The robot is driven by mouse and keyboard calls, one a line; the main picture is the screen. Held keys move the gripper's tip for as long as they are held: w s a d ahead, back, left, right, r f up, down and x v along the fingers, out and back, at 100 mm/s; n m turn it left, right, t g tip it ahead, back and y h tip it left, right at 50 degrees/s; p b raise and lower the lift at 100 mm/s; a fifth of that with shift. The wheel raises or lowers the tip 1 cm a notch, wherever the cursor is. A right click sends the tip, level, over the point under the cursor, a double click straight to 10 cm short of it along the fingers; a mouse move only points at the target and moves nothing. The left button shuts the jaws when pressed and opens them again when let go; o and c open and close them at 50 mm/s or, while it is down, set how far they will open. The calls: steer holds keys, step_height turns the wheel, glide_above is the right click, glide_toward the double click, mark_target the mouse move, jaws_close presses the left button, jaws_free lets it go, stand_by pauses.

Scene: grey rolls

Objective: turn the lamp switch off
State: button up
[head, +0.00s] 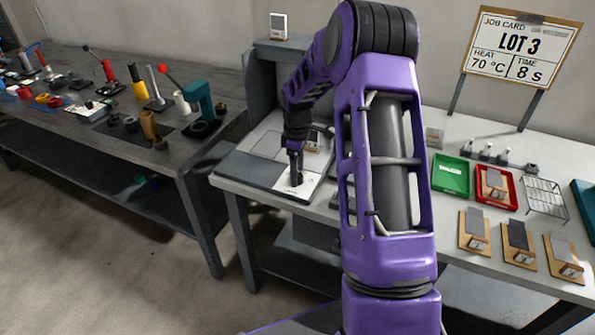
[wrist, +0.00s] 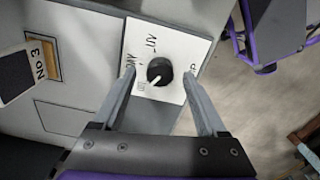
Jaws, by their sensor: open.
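A black round knob (wrist: 160,71) sits on a white plate (wrist: 176,49) with black lettering around it, too small to read surely. The knob's white mark points to the lower left in the wrist view. My gripper (wrist: 159,76) is open, one finger on each side of the knob; I cannot tell whether either finger touches it. In the head view my gripper (head: 295,174) points down over the white plate (head: 289,191) at the front of a grey machine (head: 240,166), and hides most of the knob.
A tan piece marked NO 3 (wrist: 46,60) lies on the machine left of the plate in the wrist view. Right on the bench stand a green tray (head: 451,190), a red tray (head: 510,204), a wire rack (head: 543,197) and several wooden boards. A job card (head: 520,45) stands behind.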

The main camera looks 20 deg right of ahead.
step_height(320, 180, up, 17)
steer(key=p, duration=0.1)
steer(key=shift+p, duration=0.3)
